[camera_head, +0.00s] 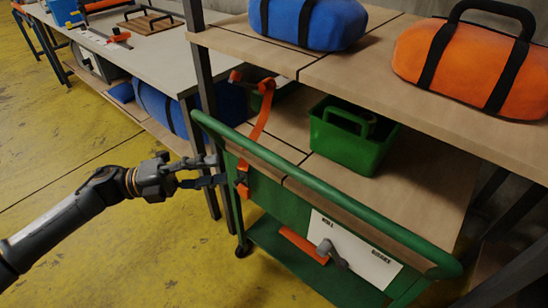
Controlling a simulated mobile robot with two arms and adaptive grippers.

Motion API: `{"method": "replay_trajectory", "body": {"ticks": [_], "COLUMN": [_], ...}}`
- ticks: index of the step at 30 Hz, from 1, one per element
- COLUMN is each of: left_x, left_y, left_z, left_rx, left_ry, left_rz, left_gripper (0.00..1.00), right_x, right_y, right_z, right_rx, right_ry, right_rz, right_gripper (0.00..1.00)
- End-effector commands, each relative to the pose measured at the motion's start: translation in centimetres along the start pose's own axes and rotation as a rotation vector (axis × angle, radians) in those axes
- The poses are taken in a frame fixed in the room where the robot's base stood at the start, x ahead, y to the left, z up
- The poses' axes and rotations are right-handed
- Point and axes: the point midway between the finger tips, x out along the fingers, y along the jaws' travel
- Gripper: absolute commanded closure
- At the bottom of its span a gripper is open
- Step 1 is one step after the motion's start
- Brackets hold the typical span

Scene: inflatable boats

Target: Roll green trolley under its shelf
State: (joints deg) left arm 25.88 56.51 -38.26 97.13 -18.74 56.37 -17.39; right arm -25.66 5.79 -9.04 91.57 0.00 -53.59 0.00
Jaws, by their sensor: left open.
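The green trolley (330,187) stands at lower centre, its long green rail slanting down to the right. Its lower green deck (300,262) and one dark caster show. The wooden shelf (400,75) is above and behind it, and part of the trolley appears under the shelf's overhang. My left gripper (219,170) is open and empty, just left of the trolley's left end near the rail and an orange strap (262,112). I cannot tell whether it touches the trolley. My right gripper is not in view.
A green tote (350,138) sits on a wooden surface below the shelf board. A blue bag (308,22) and an orange bag (470,62) lie on top. A workbench (135,50) stands at upper left. The yellow floor (80,140) at left is clear.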

Motion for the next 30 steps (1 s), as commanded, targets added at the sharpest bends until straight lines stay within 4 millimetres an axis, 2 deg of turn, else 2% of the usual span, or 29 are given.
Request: {"method": "replay_trajectory", "body": {"ticks": [5,12,18,24,30], "left_x": [2.6,7.8,11.4,13.2,13.6], "left_y": [-0.3,-0.3,-0.2,-0.1,0.0], "left_z": [0.0,0.0,0.0,0.1,0.1], "left_rx": [0.003,0.003,0.002,0.002,0.001], "left_ry": [0.003,0.001,0.001,-0.002,-0.002], "left_rz": [-0.004,-0.004,-0.003,0.000,0.000], "left_gripper": [0.55,0.55,0.55,0.55,0.55], "right_x": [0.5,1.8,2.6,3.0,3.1], "right_y": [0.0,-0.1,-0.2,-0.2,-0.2], "right_z": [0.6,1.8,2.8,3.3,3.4], "right_rx": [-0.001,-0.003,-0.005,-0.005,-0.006], "right_ry": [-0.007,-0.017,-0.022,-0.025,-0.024], "right_rz": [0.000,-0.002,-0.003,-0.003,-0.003], "right_gripper": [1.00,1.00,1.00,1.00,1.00]}}
